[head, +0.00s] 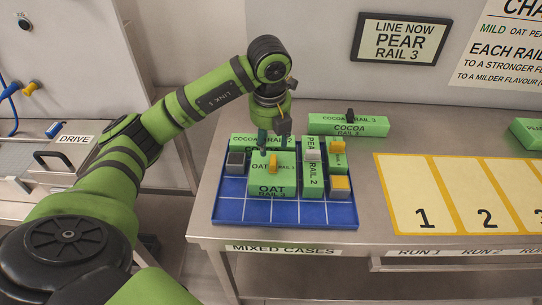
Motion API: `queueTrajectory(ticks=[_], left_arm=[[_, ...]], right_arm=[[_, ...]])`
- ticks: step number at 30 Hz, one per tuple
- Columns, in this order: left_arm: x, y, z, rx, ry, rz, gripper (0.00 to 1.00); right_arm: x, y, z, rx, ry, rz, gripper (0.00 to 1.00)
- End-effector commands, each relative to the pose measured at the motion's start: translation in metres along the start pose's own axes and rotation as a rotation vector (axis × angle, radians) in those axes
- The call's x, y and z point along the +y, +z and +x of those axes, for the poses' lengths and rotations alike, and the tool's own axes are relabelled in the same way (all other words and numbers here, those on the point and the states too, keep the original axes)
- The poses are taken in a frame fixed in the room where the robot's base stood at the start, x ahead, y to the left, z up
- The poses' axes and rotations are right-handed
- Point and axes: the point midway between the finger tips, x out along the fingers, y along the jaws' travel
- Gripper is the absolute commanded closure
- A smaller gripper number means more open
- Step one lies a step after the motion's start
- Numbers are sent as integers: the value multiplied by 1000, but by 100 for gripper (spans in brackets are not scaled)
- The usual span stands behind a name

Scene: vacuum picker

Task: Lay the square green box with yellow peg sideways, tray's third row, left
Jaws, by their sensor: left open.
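A square green box labelled OAT RAIL 3 (264,186), with a yellow peg (273,165) on top, sits in the left-middle part of the blue gridded tray (284,211). My left gripper (274,138) is open above the back of the tray, just behind this box and over the green COCOA box (243,141). I cannot tell whether its tips touch anything. Bare blue cells show along the tray's front and at its left side. My right gripper is not in view.
In the tray, a narrow green PEAR RAIL 2 box (312,178), a yellow-pegged box (338,147), a small yellow-topped block (340,186) and a dark grey one (236,161) stand close by. Another COCOA box (349,128) lies behind. A numbered yellow mat (424,173) is right.

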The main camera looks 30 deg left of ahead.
Motion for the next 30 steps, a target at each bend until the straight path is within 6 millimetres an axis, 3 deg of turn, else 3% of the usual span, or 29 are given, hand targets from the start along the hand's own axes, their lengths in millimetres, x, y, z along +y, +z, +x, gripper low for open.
queueTrajectory(ticks=[4, 9, 30], left_arm=[[0, 1, -27, -4, -2, 0, 52], [0, 0, -38, -1, 0, 1, 52], [0, 0, -40, 1, 0, 0, 52]], right_arm=[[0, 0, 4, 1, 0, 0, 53], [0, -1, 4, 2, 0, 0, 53], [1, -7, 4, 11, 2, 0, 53]])
